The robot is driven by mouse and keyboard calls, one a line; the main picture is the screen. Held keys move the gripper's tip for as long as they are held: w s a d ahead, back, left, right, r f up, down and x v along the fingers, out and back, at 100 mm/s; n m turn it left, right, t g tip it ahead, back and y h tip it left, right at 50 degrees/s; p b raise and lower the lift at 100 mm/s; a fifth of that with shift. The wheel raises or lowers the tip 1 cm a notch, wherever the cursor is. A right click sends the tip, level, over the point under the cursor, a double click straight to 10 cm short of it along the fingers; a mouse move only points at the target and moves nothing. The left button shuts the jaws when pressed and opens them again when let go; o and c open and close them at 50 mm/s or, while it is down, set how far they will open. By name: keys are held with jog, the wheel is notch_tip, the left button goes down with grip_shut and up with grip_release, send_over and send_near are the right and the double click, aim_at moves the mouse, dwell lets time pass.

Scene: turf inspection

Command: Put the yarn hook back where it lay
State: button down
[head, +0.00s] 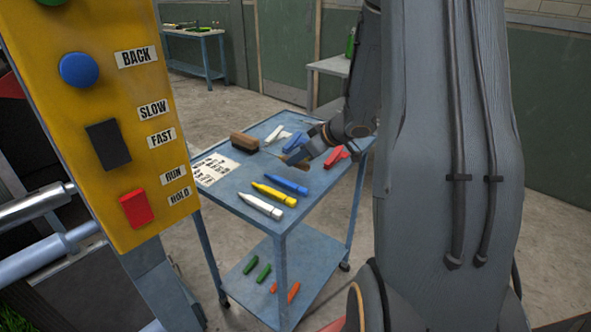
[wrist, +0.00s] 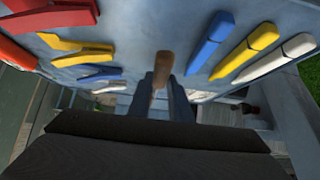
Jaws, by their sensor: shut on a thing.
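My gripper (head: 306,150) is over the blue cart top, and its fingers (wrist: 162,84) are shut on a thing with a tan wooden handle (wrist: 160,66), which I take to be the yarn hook. The handle shows between and past the fingertips; its hook end is not visible.
Blue (head: 287,186), yellow (head: 274,194) and white (head: 260,207) markers lie at the near side. Blue (wrist: 100,74) and red (head: 337,157) clips lie around the gripper. A brown brush (head: 245,142) and marked paper (head: 215,168) lie left. A yellow control panel (head: 120,190) stands nearby.

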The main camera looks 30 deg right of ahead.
aim_at(297, 168)
jog(key=shift+f, duration=1.75)
jog(key=shift+f, duration=0.15)
jog(key=c, duration=1.6)
grip_release()
